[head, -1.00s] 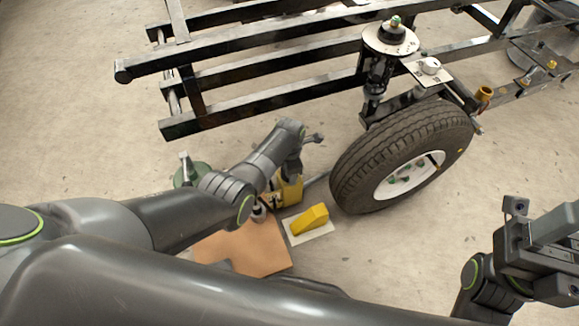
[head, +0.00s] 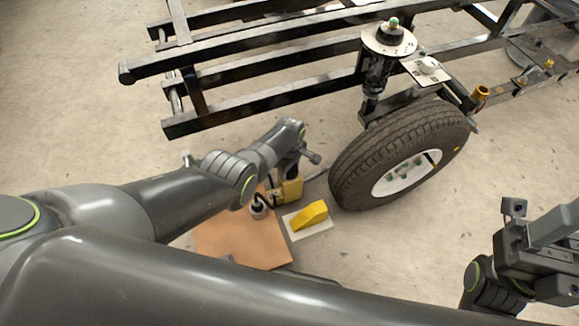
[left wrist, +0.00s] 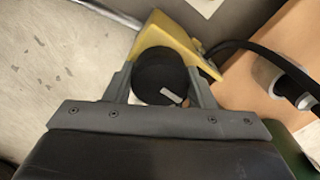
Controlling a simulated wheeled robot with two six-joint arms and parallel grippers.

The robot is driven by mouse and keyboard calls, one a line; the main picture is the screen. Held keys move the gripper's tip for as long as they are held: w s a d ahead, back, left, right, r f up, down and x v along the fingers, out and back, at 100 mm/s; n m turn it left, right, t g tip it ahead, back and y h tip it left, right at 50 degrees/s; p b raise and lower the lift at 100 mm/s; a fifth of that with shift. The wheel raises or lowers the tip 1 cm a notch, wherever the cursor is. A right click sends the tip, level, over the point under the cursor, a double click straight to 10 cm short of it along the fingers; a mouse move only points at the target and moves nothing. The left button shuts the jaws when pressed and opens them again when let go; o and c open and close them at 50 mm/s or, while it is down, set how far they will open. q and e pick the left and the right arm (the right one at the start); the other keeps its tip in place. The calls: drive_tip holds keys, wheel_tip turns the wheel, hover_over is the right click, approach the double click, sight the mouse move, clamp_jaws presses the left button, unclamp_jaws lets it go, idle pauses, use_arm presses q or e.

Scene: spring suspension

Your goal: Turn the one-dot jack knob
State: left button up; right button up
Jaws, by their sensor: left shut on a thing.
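The black round jack knob (left wrist: 160,76) sits between the two fingers of my left gripper (left wrist: 161,80) in the left wrist view. The fingers press on its sides, and a short white mark shows on its face. The yellow jack body (left wrist: 172,36) lies just beyond the knob. In the head view the yellow jack (head: 291,190) stands on the floor left of the tire, and my left gripper (head: 288,172) reaches down to it, hiding the knob. My right gripper (head: 540,245) hangs at the right edge, away from the jack; its opening is unclear.
A yellow wedge (head: 311,214) on a pale plate is just right of the jack. A brown board (head: 240,240) lies in front, with a small dark and silver item (head: 258,206). The tire (head: 385,150) and black frame (head: 260,85) stand close behind and right.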

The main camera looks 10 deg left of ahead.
use_arm(q)
drive_tip(key=m, duration=0.4)
drive_tip(key=shift+m, duration=0.3)
drive_tip(key=m, duration=1)
drive_tip(key=shift+p, duration=0.3)
drive_tip(key=m, duration=0.4)
drive_tip(key=shift+s, duration=0.1)
drive_tip(key=shift+m, duration=0.3)
drive_tip(key=o, duration=1)
